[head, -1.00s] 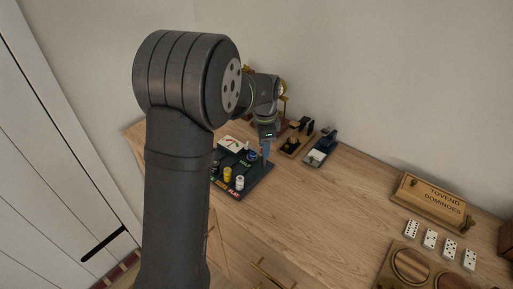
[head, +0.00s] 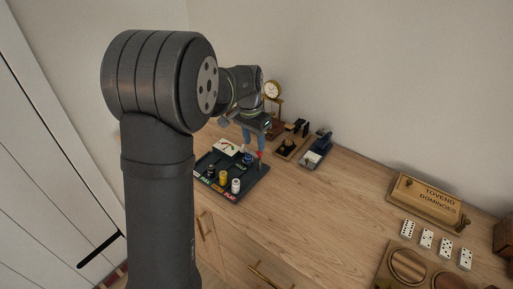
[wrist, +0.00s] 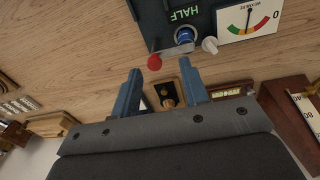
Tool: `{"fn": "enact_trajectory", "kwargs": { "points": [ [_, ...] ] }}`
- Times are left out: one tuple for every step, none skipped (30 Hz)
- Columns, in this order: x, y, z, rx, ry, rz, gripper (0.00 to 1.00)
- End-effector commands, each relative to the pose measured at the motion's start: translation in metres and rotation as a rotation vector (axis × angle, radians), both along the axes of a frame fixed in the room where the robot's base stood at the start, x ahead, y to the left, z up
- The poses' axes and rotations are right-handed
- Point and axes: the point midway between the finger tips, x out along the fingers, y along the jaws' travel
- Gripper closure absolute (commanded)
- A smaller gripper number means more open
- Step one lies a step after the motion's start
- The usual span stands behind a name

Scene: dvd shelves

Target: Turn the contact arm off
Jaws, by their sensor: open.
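The dark tester panel (head: 253,177) lies on the wooden top, with a white dial (head: 228,147) and a "HALF" label. A red knob (wrist: 154,62) shows at the panel's edge in the wrist view and as a red spot (head: 260,154) in the head view. It may be the contact arm's tip; the frames do not settle this. A blue cell (wrist: 184,35) sits on the panel beside a pale knob (wrist: 210,45). My gripper (wrist: 160,68) is open and empty, its blue fingers apart, with the red knob just beyond the fingertips. In the head view my gripper (head: 254,141) is above the panel's far right corner.
A yellow cell (head: 223,177) and a white cell (head: 236,186) stand on the panel's near side. A brass clock (head: 273,91) and two small devices stand behind, near the wall. Dominoes (head: 426,239) lie far right. The wooden top between is clear.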

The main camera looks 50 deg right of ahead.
Motion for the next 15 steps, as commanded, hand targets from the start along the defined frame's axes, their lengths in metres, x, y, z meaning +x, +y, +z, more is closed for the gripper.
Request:
{"fn": "enact_trajectory", "kwargs": {
  "points": [
    [0.003,0.002,0.007,-0.003,0.015,0.104,0.59],
    [0.005,0.003,0.010,-0.003,0.025,0.174,0.59],
    [0.007,0.005,0.015,-0.001,0.039,0.266,0.59],
    [0.008,0.006,0.019,0.000,0.051,0.337,0.59],
    [0.009,0.007,0.022,0.001,0.063,0.407,0.59],
    [0.011,0.009,0.027,0.004,0.078,0.502,0.59],
    [0.012,0.010,0.031,0.007,0.091,0.572,0.59],
    [0.014,0.011,0.035,0.010,0.104,0.642,0.59],
    [0.015,0.012,0.039,0.015,0.120,0.734,0.59],
    [0.016,0.013,0.043,0.018,0.134,0.804,0.59],
    [0.018,0.015,0.047,0.023,0.148,0.873,0.59],
    [0.020,0.017,0.052,0.031,0.165,0.965,0.59],
    [0.021,0.018,0.056,0.037,0.180,1.034,0.59],
    [0.022,0.019,0.059,0.043,0.195,1.102,0.59],
    [0.023,0.020,0.064,0.053,0.212,1.194,0.59]
  ]
}}
